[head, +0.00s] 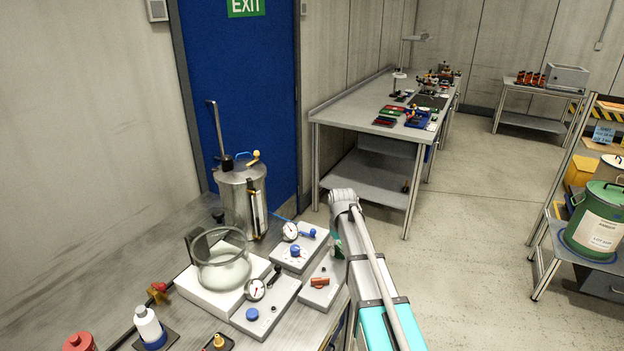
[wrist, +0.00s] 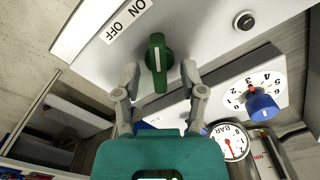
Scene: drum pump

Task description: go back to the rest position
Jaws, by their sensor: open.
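In the wrist view my gripper (wrist: 160,67) is open. Its two grey fingers stand on either side of a green rotary switch (wrist: 157,62) on a light grey panel (wrist: 205,30), with a visible gap to each side. The fingers hold nothing. The panel carries the words ON and OFF beside the switch; I cannot tell which one it points to. In the head view my arm reaches over the right end of the bench, and my gripper is mostly hidden behind it.
A blue knob (wrist: 263,107) and a gauge (wrist: 229,141) are close to my gripper. The bench holds a steel drum (head: 243,200), a glass vessel (head: 222,262) and grey boxes with gauges. A blue door (head: 245,95) stands behind. Open floor (head: 480,240) lies to the right.

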